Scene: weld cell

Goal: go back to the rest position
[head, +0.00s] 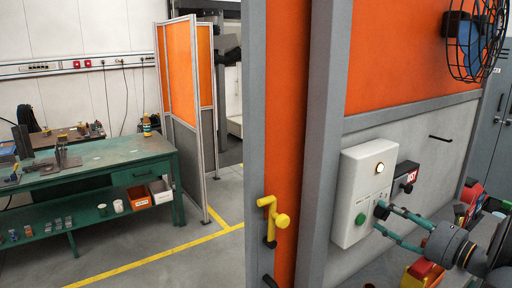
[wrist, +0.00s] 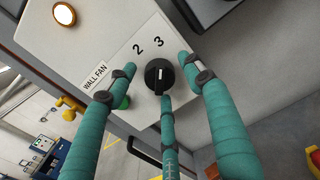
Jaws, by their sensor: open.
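My gripper (head: 382,216) is at the front of a white control box (head: 356,190) on the grey wall panel. In the wrist view, the teal fingers of my gripper (wrist: 156,82) are spread around a black rotary knob (wrist: 158,78) on the box face, with nothing clamped. I cannot tell whether any fingertip touches the knob. The box is labelled "WALL FAN", and the numbers 2 and 3 show above the knob. Other markings are hidden by the fingers. A pale lamp (head: 379,168) is on the box, and a green button (wrist: 123,102) is partly behind the left finger.
A caged wall fan (head: 474,38) hangs at upper right. A dark box (head: 405,178) sits right beside the control box. A yellow handle (head: 272,218) sticks out from the orange panel on the left. A green workbench (head: 110,158) stands far left, with open floor before it.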

